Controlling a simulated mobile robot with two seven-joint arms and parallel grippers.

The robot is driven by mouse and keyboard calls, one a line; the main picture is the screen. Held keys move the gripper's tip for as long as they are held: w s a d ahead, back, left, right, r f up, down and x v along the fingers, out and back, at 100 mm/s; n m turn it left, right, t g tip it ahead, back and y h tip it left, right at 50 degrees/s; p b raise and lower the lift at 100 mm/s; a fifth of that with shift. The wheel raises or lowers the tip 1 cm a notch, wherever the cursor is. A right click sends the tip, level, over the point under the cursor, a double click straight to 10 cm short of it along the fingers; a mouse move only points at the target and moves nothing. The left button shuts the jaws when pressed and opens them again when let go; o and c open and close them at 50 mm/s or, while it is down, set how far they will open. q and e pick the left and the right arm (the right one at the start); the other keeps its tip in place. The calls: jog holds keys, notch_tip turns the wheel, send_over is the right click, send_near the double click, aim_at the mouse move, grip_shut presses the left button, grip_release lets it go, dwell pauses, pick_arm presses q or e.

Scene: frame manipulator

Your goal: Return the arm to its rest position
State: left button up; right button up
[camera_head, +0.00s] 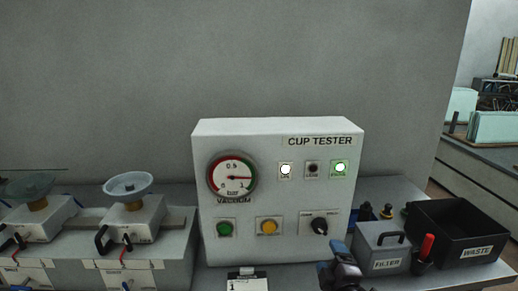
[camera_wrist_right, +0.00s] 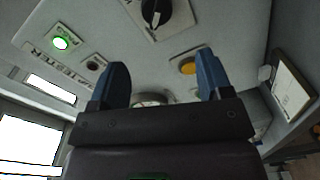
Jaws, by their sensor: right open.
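My right gripper (camera_head: 332,258) is at the lower edge of the head view, in front of the lower right part of the cup tester (camera_head: 270,165). In the right wrist view its two blue fingers (camera_wrist_right: 162,80) stand wide apart with nothing between them. The tester's panel fills the background there, upside down, with the black knob (camera_wrist_right: 155,12) and yellow button (camera_wrist_right: 188,67) beyond the fingers. My left gripper is not in view.
A grey filter box (camera_head: 380,250) and black waste bin (camera_head: 470,235) stand to the right. Two suction cup units (camera_head: 130,210) sit on blocks at the left. A small clipboard (camera_head: 247,283) is at the tester's foot. The wall above is clear.

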jog(key=s+d+f+m+g, duration=0.3)
jog(key=s+f+m, duration=0.4)
jog(key=s, duration=0.6)
jog(key=s+d+f+m+g+h, duration=0.1)
jog(key=s+d+f+m+g, duration=0.2)
jog(key=s+f, duration=0.8)
jog(key=s+d+m, duration=0.2)
jog(key=m, duration=0.2)
jog(key=shift+s, duration=0.2)
